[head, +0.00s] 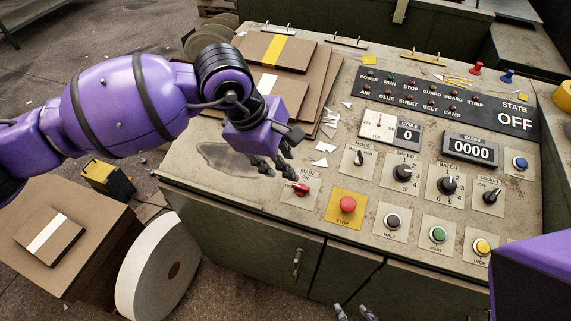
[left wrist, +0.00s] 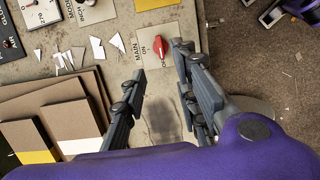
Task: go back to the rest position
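My left gripper (head: 278,172) is over the front left of the grey control panel (head: 345,258), close to the red MAIN switch (head: 300,188). In the left wrist view its two fingers (left wrist: 160,88) stand apart with nothing between them. The red switch (left wrist: 158,45) shows just beyond the fingertips, apart from them. My right gripper (head: 354,313) shows only its fingertips at the bottom edge of the head view, spaced apart. The rest of it is cut off.
Stacked brown boards (head: 275,80) lie on the panel's back left, beside my left wrist. White scraps (head: 322,155) lie near the switch. The STATE display (head: 514,122) reads OFF. Below left are a carton (head: 60,235) and a white roll (head: 150,275). Knobs and buttons fill the panel's right.

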